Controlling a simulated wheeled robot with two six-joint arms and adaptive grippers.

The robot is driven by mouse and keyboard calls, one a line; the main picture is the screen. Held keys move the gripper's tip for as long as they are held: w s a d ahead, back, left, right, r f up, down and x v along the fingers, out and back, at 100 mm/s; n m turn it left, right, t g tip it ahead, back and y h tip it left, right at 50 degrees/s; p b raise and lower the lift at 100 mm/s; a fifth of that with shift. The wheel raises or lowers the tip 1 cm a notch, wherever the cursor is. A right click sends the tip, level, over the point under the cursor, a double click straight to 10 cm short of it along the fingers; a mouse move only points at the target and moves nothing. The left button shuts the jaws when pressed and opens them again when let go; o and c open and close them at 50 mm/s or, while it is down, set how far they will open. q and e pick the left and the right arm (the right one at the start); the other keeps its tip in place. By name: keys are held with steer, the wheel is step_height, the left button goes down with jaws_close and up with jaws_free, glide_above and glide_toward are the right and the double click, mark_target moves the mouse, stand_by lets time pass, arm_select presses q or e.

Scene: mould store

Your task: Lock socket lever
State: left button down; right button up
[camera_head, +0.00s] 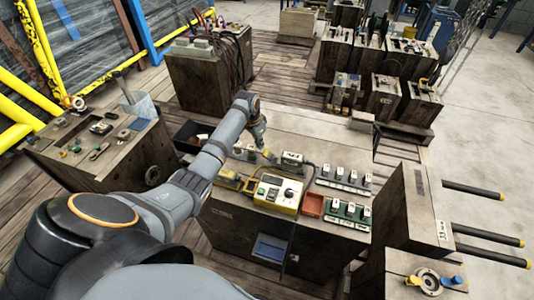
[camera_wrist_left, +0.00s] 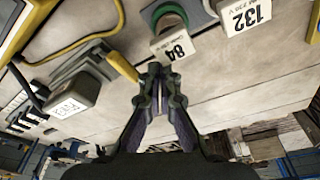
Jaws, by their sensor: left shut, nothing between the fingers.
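A grey socket with a light label stands on the worktop (camera_head: 315,138). It shows in the head view (camera_head: 292,160) and at the left of the left wrist view (camera_wrist_left: 75,95). A yellow lever (camera_wrist_left: 122,65) extends from its side; in the head view it is small beside the socket. My left gripper (camera_head: 264,150) is over the worktop, just left of the socket in the head view. In the wrist view its fingertips (camera_wrist_left: 158,78) are together, empty, and close to the lever's end. I cannot tell if they touch. My right gripper is not in view.
A yellow-framed control box (camera_head: 274,193) stands in front of the socket. An orange tray (camera_head: 313,205) and rows of labelled plugs (camera_head: 344,179) lie to the right. A cable runs beside the socket.

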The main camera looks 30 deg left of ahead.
mark_target(269, 150)
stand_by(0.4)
arm_select(q)
steer(key=shift+w+d+r+p, duration=0.1)
steer(key=shift+d+p, duration=0.2)
steer(key=shift+d, duration=0.15)
steer(key=shift+w+d+r+p, duration=0.1)
steer(key=shift+d+p, duration=0.2)
steer(key=shift+d, duration=0.3)
steer(key=shift+s+d+f, duration=0.1)
steer(key=shift+d, duration=0.15)
steer(key=shift+d+r+p, duration=0.2)
steer(key=shift+d+p, duration=0.45)
steer(key=shift+d, duration=0.05)
steer(key=shift+w+a+r, duration=0.15)
steer(key=shift+w+a, duration=0.05)
steer(key=shift+w, duration=0.15)
steer(key=shift+s+a+r+p, duration=0.2)
steer(key=shift+a+r+p, duration=0.05)
steer(key=shift+a+p, duration=0.3)
